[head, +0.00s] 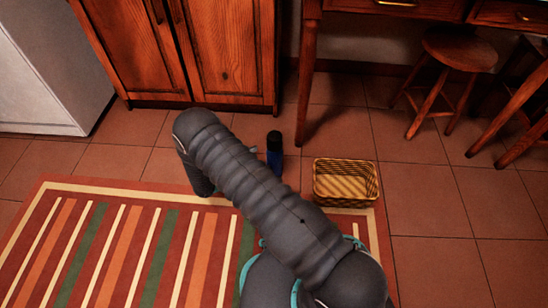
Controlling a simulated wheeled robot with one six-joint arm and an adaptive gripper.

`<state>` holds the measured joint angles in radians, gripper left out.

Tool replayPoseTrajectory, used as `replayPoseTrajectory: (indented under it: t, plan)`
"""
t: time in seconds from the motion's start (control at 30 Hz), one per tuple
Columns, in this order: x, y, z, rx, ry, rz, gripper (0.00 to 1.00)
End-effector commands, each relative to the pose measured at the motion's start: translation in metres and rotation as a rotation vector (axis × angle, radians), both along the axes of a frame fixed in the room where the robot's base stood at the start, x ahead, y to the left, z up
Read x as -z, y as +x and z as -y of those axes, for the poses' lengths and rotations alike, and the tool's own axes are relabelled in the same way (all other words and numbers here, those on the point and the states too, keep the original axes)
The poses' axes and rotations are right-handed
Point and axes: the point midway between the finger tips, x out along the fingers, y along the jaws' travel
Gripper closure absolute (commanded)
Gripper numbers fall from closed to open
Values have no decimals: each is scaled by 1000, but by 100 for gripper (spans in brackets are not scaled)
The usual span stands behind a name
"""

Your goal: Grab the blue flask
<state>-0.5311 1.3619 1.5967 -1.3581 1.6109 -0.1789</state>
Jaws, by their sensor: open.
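The blue flask (274,158) stands upright on the tiled floor, just right of the middle of my arm in the head view. It has a dark top and a blue body. My arm passes in front of it and may cover its lowest part. My arm reaches from the lower right up to the left, then bends down. My gripper is not visible; it is hidden behind my own arm.
A yellow wicker basket (345,184) sits right of the flask, at the edge of a striped rug (60,240). Wooden cabinets (185,50) stand behind. A table leg (306,80) and a stool (460,50) are at the back right. Floor at the lower right is clear.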

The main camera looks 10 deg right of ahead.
Motion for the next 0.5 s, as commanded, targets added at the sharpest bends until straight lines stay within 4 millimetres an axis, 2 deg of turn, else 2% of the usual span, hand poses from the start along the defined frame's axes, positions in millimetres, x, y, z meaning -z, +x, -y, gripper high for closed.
replayPoseTrajectory:
  t: [0.27, 0.5]
  plan:
    - [0, 5, 15, 1, 1, 0, 7]
    - [3, 13, 43, 4, 1, -1, 7]
